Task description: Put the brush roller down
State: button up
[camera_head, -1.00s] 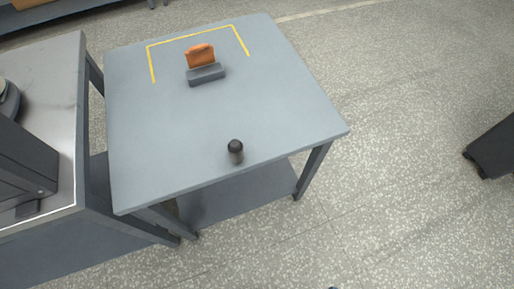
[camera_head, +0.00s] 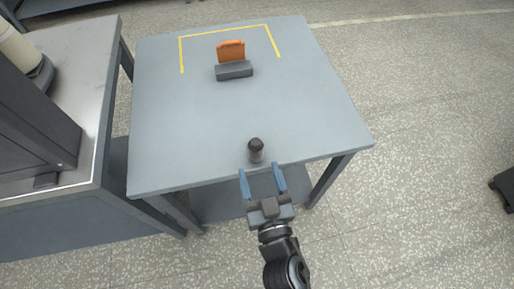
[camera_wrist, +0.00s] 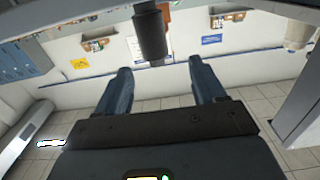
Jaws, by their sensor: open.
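The brush roller (camera_head: 256,151), a small dark cylinder with a black top, stands upright on the grey table near its front edge. My gripper (camera_head: 261,168) is open and empty at the table's front edge, its two blue fingers pointing at the roller. The fingertips appear just short of the roller, not around it. In the wrist view the roller (camera_wrist: 151,36) shows beyond the gap between the open fingers (camera_wrist: 160,70), in a picture that looks upside down.
The table (camera_head: 200,130) is mostly bare. An orange block (camera_head: 231,50) stands at a dark grey holder (camera_head: 234,71) at the back, within a yellow line outline (camera_head: 224,31). A steel-topped bench (camera_head: 95,110) with a machine adjoins on the left.

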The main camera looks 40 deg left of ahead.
aim_at(258, 153)
jog(key=x, duration=0.1)
jog(key=b+x, duration=0.1)
jog(key=x, duration=0.3)
jog(key=shift+w+d+f, duration=0.2)
jog(key=shift+w, duration=0.2)
jog(key=shift+w+a+r+b, duration=0.15)
jog(key=shift+w+a+b, duration=0.2)
jog(key=shift+a, duration=0.15)
jog(key=shift+c, duration=0.3)
jog(key=c, duration=1.2)
